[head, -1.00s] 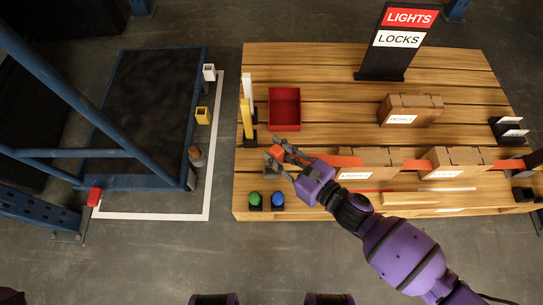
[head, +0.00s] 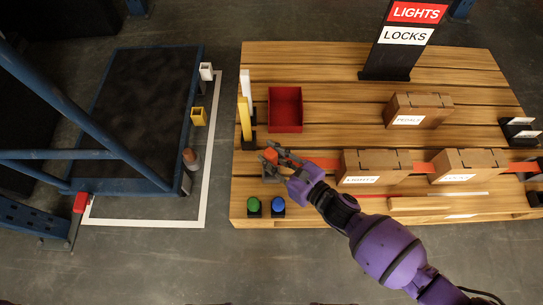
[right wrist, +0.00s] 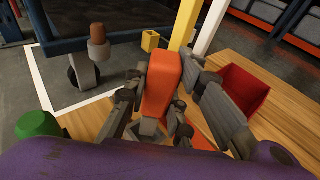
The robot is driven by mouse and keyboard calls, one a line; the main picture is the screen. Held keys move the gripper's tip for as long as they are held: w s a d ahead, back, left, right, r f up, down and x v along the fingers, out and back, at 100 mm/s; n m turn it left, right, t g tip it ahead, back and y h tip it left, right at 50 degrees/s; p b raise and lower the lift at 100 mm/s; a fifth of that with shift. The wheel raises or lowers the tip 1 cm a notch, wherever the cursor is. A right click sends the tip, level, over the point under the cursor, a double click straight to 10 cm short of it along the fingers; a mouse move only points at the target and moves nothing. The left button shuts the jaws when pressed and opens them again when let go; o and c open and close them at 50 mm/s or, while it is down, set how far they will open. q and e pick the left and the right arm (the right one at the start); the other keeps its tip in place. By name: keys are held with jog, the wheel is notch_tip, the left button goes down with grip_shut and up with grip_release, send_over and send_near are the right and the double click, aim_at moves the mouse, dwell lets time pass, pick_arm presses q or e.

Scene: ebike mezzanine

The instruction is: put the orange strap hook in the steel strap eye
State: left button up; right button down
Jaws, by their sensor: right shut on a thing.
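The orange strap hook (head: 271,154) is held in my right gripper (head: 268,160) above the left end of the pallet. In the right wrist view the hook (right wrist: 163,82) stands as an orange block between the grey fingers (right wrist: 165,100), which are shut on it. The orange strap (head: 322,163) runs right from the gripper and across the cartons. I cannot make out the steel strap eye clearly; the gripper covers that part of the pallet edge. My left gripper is not in view.
Green (head: 253,205) and blue (head: 278,205) buttons sit just in front of the gripper. A yellow post (head: 244,118) and a red bin (head: 285,110) stand behind it. Cartons (head: 375,165) lie to the right. A blue-framed cart (head: 190,85) stands left across a floor gap.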

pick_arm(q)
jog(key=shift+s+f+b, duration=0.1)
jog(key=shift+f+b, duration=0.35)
pick_arm(e)
jog(key=shift+f, duration=0.65)
jog(key=c, duration=1.5)
grip_release()
jog(key=shift+r, duration=0.25)
jog(key=shift+r+p, duration=0.5)
jog(key=shift+p, duration=0.1)
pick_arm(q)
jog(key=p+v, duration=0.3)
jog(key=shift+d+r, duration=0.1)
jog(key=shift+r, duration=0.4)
pick_arm(e)
jog(key=v, duration=1.2)
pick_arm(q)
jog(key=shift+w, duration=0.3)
